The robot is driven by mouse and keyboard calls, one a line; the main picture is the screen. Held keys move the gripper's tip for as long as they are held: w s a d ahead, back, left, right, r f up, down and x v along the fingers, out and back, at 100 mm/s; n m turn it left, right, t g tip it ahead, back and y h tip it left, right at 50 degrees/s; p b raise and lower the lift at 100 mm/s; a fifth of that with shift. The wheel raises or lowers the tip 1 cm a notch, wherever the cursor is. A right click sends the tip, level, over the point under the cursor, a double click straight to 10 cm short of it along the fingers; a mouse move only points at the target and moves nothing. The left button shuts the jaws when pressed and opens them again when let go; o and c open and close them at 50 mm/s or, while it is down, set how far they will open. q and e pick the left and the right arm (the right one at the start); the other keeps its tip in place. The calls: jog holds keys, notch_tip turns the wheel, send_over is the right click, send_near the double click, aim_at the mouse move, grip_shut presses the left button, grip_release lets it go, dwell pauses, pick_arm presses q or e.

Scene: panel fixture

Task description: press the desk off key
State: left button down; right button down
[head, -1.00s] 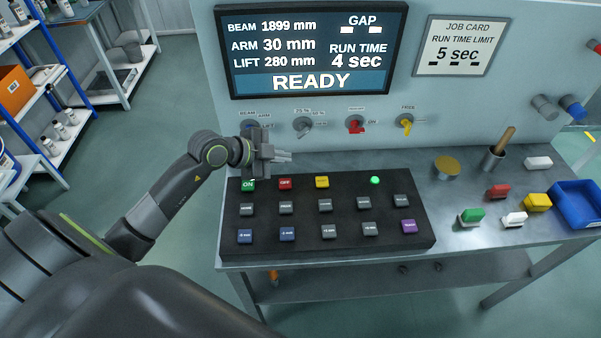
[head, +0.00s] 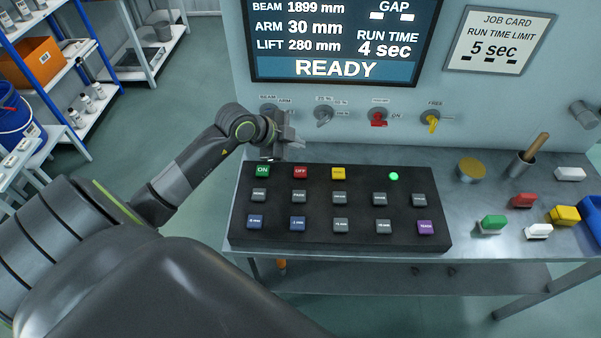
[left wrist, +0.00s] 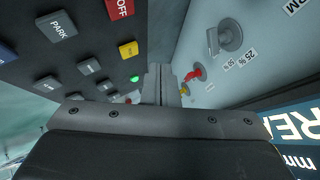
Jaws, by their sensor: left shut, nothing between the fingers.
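The black key desk (head: 320,238) lies on the metal table in the head view. Its red OFF key (head: 300,172) is in the back row, between the green ON key (head: 262,171) and a yellow key (head: 338,173). My left gripper (head: 300,146) is shut and empty, above the desk's back edge near the OFF key and apart from it. In the left wrist view the gripper's fingers (left wrist: 160,85) are together, and the OFF key (left wrist: 121,8) shows at the top edge. My right gripper is not in view.
The upright panel behind has a screen (head: 335,42) reading READY and several knobs, including a red one (head: 378,119). A green lamp (head: 393,176) glows on the desk. Loose coloured blocks, a cup with a wooden handle (head: 521,163) and a blue bin (head: 592,215) are at the right.

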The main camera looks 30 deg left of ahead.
pick_arm(q)
jog(key=b, duration=0.6)
send_over(297, 173)
notch_tip(297, 173, down, 7)
jog(key=shift+a+r, duration=0.1)
jog(key=shift+r, duration=0.1)
jog(key=shift+f, duration=0.4)
dwell(0.9)
jog(key=shift+f, duration=0.15)
jog(key=shift+f, duration=0.2)
